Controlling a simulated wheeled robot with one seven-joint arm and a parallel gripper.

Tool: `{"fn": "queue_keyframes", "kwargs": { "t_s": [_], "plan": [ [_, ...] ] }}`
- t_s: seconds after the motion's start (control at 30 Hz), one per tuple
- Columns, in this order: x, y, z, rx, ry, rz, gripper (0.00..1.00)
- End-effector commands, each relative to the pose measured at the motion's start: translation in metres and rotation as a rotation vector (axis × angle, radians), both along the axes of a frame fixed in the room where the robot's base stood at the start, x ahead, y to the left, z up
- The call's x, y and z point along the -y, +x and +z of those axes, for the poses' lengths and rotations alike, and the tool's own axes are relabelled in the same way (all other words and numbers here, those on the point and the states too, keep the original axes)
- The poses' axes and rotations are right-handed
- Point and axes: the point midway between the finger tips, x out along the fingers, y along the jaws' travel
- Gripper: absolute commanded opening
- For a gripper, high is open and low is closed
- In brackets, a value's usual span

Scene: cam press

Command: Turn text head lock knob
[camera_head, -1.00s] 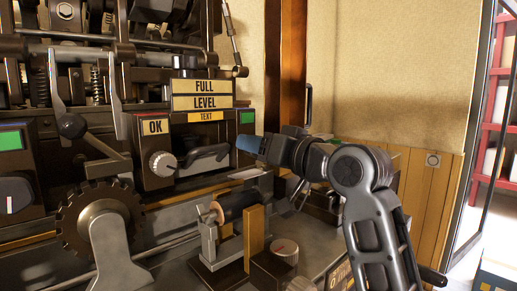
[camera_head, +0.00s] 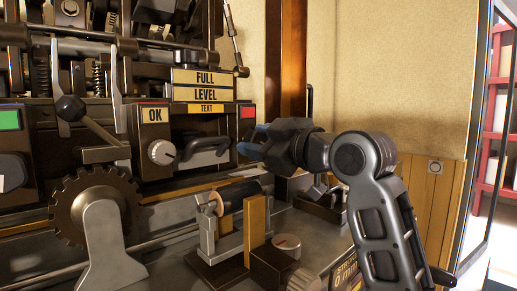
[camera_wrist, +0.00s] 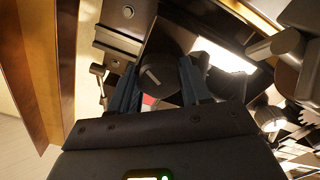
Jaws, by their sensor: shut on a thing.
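A dark round knob with a pale pointer line (camera_wrist: 158,76) sits between the blue fingers of my gripper (camera_wrist: 160,88) in the wrist view. My gripper is shut on it, one finger at each side. In the head view my gripper (camera_head: 251,141) is at the right end of the panel with the yellow TEXT label (camera_head: 208,108), and the fingers and wrist hide the knob there. A small red indicator (camera_head: 247,112) shows just above the fingers.
A black handle (camera_head: 208,152) and a pale dial (camera_head: 162,152) under the OK label are left of my gripper. A toothed wheel (camera_head: 75,205) and a roller (camera_head: 238,193) stand lower in front. The tan wall at right is clear.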

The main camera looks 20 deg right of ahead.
Motion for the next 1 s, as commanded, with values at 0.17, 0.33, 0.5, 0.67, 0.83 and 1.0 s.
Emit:
{"fn": "queue_keyframes", "kwargs": {
  "t_s": [0.17,0.33,0.5,0.67,0.83,1.0],
  "plan": [
    [0.0000,-0.0003,-0.0031,0.052,-0.160,-0.001,0.17],
    [-0.0004,-0.0004,-0.0035,0.102,-0.314,-0.001,0.17],
    [-0.0007,-0.0005,-0.0037,0.153,-0.467,0.000,0.17],
    [-0.0010,-0.0006,-0.0042,0.200,-0.612,0.000,0.17],
    [-0.0013,-0.0008,-0.0045,0.247,-0.759,0.001,0.17],
    [-0.0018,-0.0008,-0.0048,0.288,-0.888,0.002,0.17]
  ]
}}
